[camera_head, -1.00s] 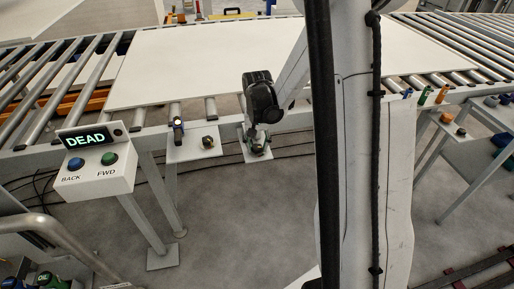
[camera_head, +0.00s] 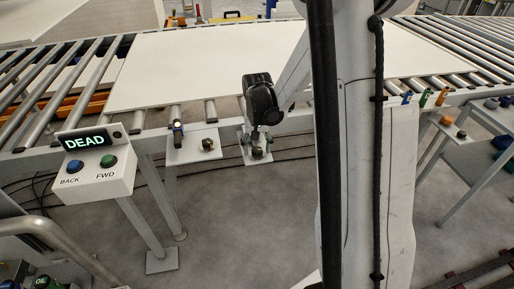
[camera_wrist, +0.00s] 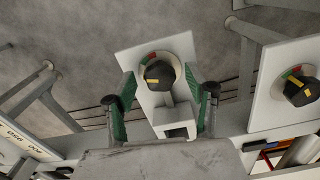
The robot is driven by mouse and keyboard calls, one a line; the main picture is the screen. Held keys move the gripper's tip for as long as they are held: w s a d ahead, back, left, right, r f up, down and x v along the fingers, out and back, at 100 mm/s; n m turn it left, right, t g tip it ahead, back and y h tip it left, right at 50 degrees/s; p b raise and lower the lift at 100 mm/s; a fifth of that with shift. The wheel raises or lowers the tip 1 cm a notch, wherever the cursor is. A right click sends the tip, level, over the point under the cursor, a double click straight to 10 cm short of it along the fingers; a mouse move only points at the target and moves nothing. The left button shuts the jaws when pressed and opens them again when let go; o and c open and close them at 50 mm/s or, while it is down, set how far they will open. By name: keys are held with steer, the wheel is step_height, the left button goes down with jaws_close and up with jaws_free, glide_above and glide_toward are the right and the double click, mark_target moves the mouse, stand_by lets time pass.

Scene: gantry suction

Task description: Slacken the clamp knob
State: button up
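A black clamp knob (camera_wrist: 160,75) with a yellow mark sits on a pale plate (camera_wrist: 182,45) with a coloured arc behind it. In the head view the knob (camera_head: 258,154) shows small and dark below my wrist. My gripper (camera_wrist: 160,82) is open, with one green-padded finger on each side of the knob. Gaps show between the fingers and the knob in the wrist view. The yellow mark is on the knob's lower left part in that view. Whether the fingertips reach knob height is hard to tell.
A second, similar knob (camera_wrist: 300,88) is on the neighbouring plate, also seen in the head view (camera_head: 207,144). A roller conveyor carries a large white board (camera_head: 200,65). A control box (camera_head: 95,180) reading "DEAD" stands at left. Open floor lies in front.

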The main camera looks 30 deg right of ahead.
mark_target(257, 149)
step_height(257, 149, up, 12)
stand_by(0.7)
steer(key=shift+r, duration=0.1)
step_height(257, 149, down, 12)
steer(key=shift+f+b, duration=0.15)
steer(key=shift+b, duration=0.3)
stand_by(0.5)
